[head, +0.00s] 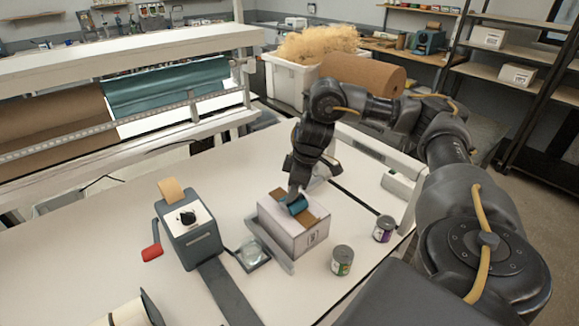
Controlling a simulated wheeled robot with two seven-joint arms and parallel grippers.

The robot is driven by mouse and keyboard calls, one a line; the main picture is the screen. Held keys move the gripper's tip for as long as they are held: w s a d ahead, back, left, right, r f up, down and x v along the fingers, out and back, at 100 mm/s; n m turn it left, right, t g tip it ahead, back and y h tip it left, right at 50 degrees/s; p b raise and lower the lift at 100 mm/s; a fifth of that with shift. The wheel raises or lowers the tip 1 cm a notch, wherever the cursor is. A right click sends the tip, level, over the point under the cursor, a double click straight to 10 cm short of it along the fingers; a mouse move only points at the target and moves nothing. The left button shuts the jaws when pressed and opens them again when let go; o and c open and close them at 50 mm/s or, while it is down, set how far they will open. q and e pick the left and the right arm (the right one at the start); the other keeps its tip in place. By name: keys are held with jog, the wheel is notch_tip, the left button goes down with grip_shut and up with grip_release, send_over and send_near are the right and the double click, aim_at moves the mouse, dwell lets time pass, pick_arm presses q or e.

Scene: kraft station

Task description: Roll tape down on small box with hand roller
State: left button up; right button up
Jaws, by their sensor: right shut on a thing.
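A small white box (306,236) stands on the white table, with brown tape (276,196) across its top. My right gripper (296,200) points down over the box top. It is shut on a teal hand roller (299,206), which appears to rest on or just above the tape. The gripper hides part of the roller and tape, so I cannot tell whether they touch. My left gripper is not in the head view.
A grey tape dispenser (190,236) with a red handle stands left of the box. Two cans, one green-labelled (342,261) and one purple-labelled (383,229), stand at the right. The left of the table is mostly clear.

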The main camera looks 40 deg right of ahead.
jog(key=shift+s, duration=0.15)
jog(key=shift+s+a+p, duration=0.1)
jog(key=shift+s+p, duration=0.35)
jog(key=shift+s, duration=0.55)
jog(key=shift+s+a+f, duration=0.1)
jog(key=shift+s+a, duration=0.1)
jog(key=shift+s, duration=0.9)
jog(key=shift+s+p, duration=0.15)
jog(key=shift+p, duration=0.15)
jog(key=shift+s+a+p, duration=0.1)
jog(key=shift+s+p, duration=0.25)
jog(key=shift+s, duration=0.6)
jog(key=shift+w, duration=0.1)
